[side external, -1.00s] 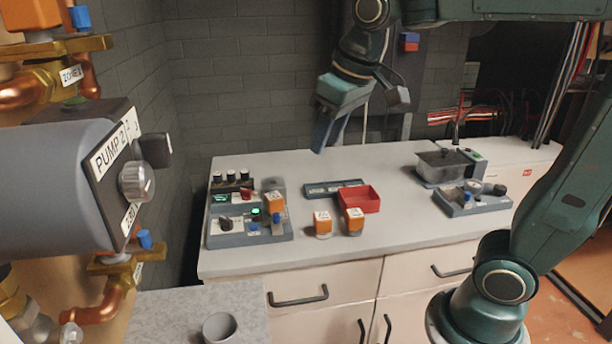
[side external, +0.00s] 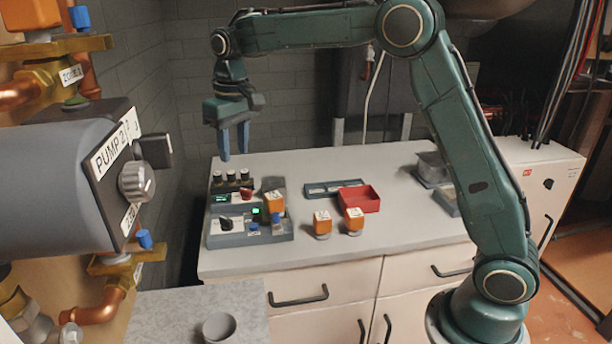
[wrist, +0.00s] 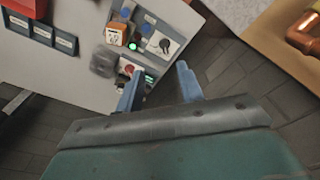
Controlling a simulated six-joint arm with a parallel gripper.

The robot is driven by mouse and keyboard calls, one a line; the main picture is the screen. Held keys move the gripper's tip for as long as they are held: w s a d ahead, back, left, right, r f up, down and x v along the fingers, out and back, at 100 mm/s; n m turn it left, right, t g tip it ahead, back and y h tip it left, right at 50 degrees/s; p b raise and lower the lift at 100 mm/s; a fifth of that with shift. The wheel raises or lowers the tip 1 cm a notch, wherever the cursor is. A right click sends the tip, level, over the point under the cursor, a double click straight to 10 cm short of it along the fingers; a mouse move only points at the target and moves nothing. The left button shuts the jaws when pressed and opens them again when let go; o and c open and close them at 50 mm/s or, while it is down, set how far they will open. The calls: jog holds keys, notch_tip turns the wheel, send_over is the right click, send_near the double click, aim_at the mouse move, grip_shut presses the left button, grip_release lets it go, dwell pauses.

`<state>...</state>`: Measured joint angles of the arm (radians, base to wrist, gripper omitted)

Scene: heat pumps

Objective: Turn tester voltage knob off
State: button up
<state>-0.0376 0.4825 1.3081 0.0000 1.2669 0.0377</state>
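The tester (side external: 262,238) is a grey unit with knobs and green-lit displays at the left end of the bench. It carries a red knob (side external: 246,193) and a black knob (side external: 226,223); I cannot read which one is marked voltage. The wrist view also shows the red knob (wrist: 128,70) beside a green display and the black knob (wrist: 165,44) on a white plate. My gripper (side external: 234,154) hangs above the back of the tester, fingers pointing down, touching nothing. In the wrist view my gripper (wrist: 159,72) has its blue fingers apart with nothing between them.
An orange-topped part (side external: 274,202) stands at the tester. Two more orange-topped parts (side external: 322,223) (side external: 354,220) stand at the bench front. A red tray (side external: 366,205) lies behind them. The large grey pump (side external: 50,190) fills the left foreground. The bench's middle right is clear.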

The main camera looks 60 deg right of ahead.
jog(key=g, duration=0.1)
send_over(226, 218)
notch_tip(226, 218, down, 6)
jog(key=shift+f, duration=0.2)
jog(key=shift+f, duration=0.15)
notch_tip(226, 218, down, 14)
jog(key=shift+r, duration=0.25)
dwell(0.5)
grip_shut()
